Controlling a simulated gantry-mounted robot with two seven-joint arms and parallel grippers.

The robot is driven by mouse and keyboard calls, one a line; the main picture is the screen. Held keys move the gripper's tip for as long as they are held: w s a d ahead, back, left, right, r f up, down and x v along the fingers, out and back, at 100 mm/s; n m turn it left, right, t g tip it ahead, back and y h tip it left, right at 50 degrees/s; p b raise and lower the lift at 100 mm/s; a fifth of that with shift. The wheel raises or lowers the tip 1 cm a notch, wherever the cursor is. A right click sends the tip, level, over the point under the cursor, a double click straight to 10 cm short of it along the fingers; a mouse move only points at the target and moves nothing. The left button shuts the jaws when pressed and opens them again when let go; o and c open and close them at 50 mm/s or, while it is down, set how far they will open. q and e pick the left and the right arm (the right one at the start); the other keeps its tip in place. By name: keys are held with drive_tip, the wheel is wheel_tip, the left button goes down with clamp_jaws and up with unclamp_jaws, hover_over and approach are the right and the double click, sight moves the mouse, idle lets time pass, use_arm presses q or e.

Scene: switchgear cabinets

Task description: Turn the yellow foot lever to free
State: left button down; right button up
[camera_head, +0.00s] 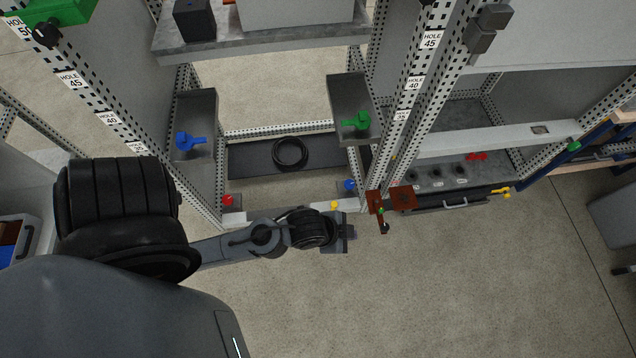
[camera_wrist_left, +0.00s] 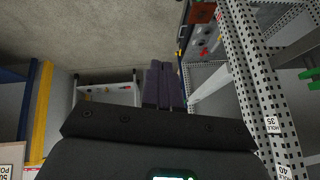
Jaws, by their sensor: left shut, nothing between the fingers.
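A yellow lever (camera_head: 500,191) sticks out at the right front corner of the right cabinet's base, in the head view. A small yellow knob (camera_head: 334,205) sits on the front foot rail of the middle cabinet; I cannot tell from its shape which of the two is the foot lever. My left gripper (camera_head: 349,232) is just in front of that rail, close to the yellow knob and well left of the yellow lever. Its fingers (camera_wrist_left: 165,86) are shut and empty in the left wrist view. My right gripper is not in view.
Red (camera_head: 228,200) and blue (camera_head: 349,185) knobs sit near the middle cabinet's foot. A brown bracket (camera_head: 403,197) juts out right of my left gripper. A black drawer handle (camera_head: 452,204) and a perforated post (camera_wrist_left: 256,100) are nearby. The floor in front is clear.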

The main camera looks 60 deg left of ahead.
use_arm(q)
wheel_tip(320, 180, down, 18)
drive_tip(key=w+d+m+t+h+b, duration=0.2)
drive_tip(key=m+t+b, duration=0.1)
drive_tip(key=m+b, duration=0.35)
drive_tip(key=s+a+f+m+h+b, duration=0.1)
drive_tip(key=s+a+f+m+b, duration=0.15)
drive_tip(key=f, duration=0.45)
drive_tip(key=s+a+f+m+h+b, duration=0.1)
drive_tip(key=a+f+m+b, duration=0.15)
drive_tip(key=f, duration=0.45)
drive_tip(key=s+a+f+m+g+y+b, duration=0.1)
drive_tip(key=s+a+f+m+b, duration=0.15)
drive_tip(key=a+f+b, duration=0.9)
drive_tip(key=s+a+f+m+b, duration=0.1)
drive_tip(key=a+f+m+b, duration=0.25)
drive_tip(key=a+f, duration=0.9)
drive_tip(key=w+d+f+b, duration=0.1)
drive_tip(key=w+f+b, duration=0.1)
drive_tip(key=w+b, duration=0.7)
drive_tip(key=shift+w+d+f, duration=0.15)
drive_tip(key=shift+w+f, duration=0.15)
drive_tip(key=shift+w, duration=0.65)
